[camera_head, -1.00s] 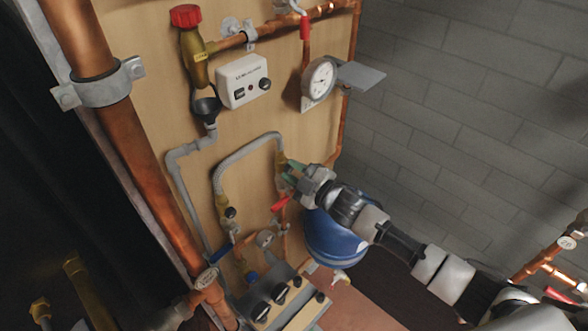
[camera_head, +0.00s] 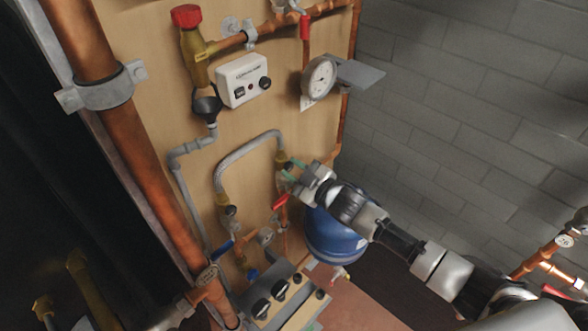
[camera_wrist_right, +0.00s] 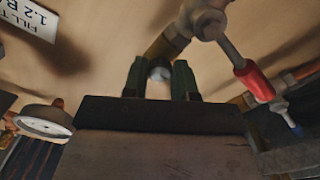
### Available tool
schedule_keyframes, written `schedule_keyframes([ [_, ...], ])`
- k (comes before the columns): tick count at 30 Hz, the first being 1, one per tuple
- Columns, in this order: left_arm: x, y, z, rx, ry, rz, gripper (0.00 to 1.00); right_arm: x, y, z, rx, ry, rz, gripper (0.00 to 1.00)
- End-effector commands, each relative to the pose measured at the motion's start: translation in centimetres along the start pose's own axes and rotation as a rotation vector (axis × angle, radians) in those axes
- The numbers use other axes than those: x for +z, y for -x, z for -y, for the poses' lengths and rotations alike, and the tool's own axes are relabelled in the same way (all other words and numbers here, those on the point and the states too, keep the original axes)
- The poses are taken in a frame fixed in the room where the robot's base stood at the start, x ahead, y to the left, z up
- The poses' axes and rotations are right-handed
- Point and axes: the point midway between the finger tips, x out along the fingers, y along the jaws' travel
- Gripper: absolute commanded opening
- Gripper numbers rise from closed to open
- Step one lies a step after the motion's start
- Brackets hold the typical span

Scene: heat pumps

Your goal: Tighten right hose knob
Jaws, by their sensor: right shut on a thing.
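A grey braided hose (camera_head: 247,147) arcs over the wooden board in the head view. Its right end runs down to a brass fitting (camera_head: 282,168), which my right gripper partly covers. My right gripper (camera_head: 291,170) reaches this fitting from the right. In the right wrist view, the two green fingers (camera_wrist_right: 160,80) are on either side of a small grey round knob (camera_wrist_right: 160,69), the right hose knob, and are shut on it. A brass piece (camera_wrist_right: 168,42) shows just beyond it. A dark knob (camera_head: 229,211) sits at the hose's left end. My left gripper is not in view.
A red lever (camera_head: 280,202) is just below my right gripper, and shows in the wrist view too (camera_wrist_right: 254,82). A blue tank (camera_head: 335,236) stands below my right arm. A gauge (camera_head: 320,78) and white box (camera_head: 243,80) are mounted above.

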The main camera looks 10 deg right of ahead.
Motion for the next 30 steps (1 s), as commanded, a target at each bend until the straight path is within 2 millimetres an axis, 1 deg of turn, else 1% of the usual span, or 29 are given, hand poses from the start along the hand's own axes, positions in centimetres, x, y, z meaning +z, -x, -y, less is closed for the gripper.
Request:
schedule_keyframes([
  [2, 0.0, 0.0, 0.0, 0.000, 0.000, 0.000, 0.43, 0.1, 0.0, 0.1, -0.001, -0.002, 0.002, 0.03],
  [3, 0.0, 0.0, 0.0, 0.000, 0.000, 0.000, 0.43, 0.1, 0.0, 0.1, -0.001, -0.002, 0.002, 0.29],
  [8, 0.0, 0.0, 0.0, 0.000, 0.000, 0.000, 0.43, 0.1, 0.0, 0.1, -0.001, -0.001, 0.002, 0.53],
  [16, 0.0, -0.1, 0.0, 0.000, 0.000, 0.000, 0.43, 0.1, 0.1, 0.1, -0.001, 0.000, 0.001, 0.53],
  [20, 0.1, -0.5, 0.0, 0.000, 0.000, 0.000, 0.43, 0.2, 1.0, 0.1, -0.001, 0.000, 0.002, 0.53],
  [23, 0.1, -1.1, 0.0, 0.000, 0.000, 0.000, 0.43, 0.4, 2.6, 0.2, -0.001, 0.001, 0.002, 0.53],
  [30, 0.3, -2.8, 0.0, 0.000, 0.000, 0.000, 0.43, 0.5, 7.5, 0.3, -0.002, 0.001, 0.004, 0.53],
])
